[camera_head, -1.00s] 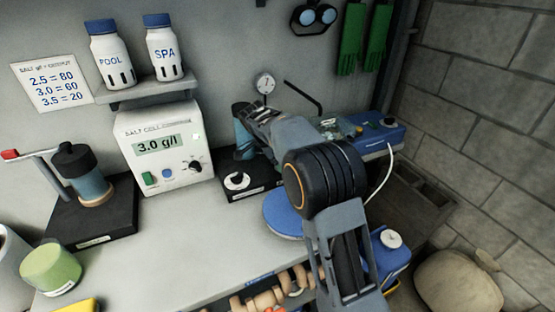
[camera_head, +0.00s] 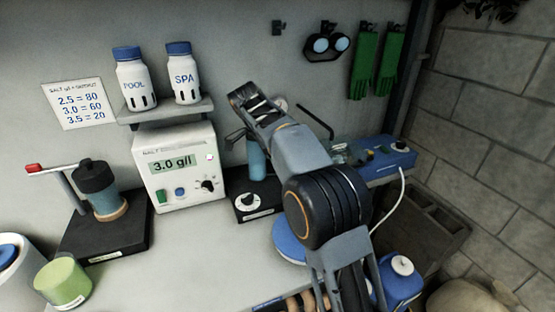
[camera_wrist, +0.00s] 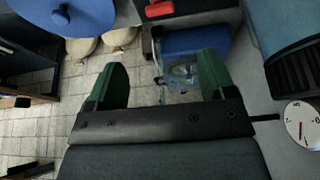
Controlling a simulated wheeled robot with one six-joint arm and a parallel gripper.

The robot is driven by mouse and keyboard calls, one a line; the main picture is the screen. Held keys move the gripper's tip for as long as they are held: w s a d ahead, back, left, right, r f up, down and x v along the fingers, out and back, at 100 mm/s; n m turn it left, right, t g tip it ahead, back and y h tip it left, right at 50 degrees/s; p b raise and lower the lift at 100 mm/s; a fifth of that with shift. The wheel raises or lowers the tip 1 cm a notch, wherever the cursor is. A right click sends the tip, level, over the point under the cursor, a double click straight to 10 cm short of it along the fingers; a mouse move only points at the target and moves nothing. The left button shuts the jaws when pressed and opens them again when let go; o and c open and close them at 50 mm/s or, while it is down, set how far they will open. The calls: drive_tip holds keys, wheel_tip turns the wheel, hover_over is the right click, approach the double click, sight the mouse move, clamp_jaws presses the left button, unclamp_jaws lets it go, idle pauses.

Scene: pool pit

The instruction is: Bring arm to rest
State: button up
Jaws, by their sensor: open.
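My gripper (camera_wrist: 162,75) shows its two green fingers spread wide in the wrist view, with nothing held between them. In the head view my arm rises from the bottom, bends at a dark round joint, and reaches up and left. Its end (camera_head: 250,103) is in the air in front of the wall, right of the SPA bottle (camera_head: 182,75) and above the blue cylinder (camera_head: 256,158) in the picture. The fingertips are not clear in the head view.
A salt cell controller (camera_head: 181,165) reading 3.0 g/l stands on the bench (camera_head: 185,255). A blue box (camera_head: 388,160) with a white cable sits behind my arm. A black-based device (camera_head: 105,235) and green cup (camera_head: 63,283) are left. A dial gauge (camera_wrist: 301,122) shows in the wrist view.

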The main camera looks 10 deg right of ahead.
drive_tip(key=shift+a+r, duration=0.1)
drive_tip(key=shift+r, duration=0.1)
idle(0.3)
drive_tip(key=s+f+n+y, duration=0.2)
drive_tip(key=s+f+n, duration=0.1)
drive_tip(key=f+n, duration=0.55)
drive_tip(key=s+n, duration=0.2)
drive_tip(key=s, duration=0.2)
drive_tip(key=s+d+n+y+p, duration=0.1)
drive_tip(key=s+n, duration=0.2)
drive_tip(key=s, duration=0.2)
drive_tip(key=s+d+n+t+y+p, duration=0.1)
drive_tip(key=s+n, duration=0.2)
drive_tip(key=s, duration=0.1)
drive_tip(key=shift+s+d+r, duration=0.25)
drive_tip(key=s+d+r+t+p, duration=0.1)
drive_tip(key=s+d+p, duration=0.1)
drive_tip(key=s, duration=0.9)
drive_tip(key=shift+d+r+t, duration=0.3)
drive_tip(key=shift+d+t, duration=0.1)
drive_tip(key=shift+d, duration=0.25)
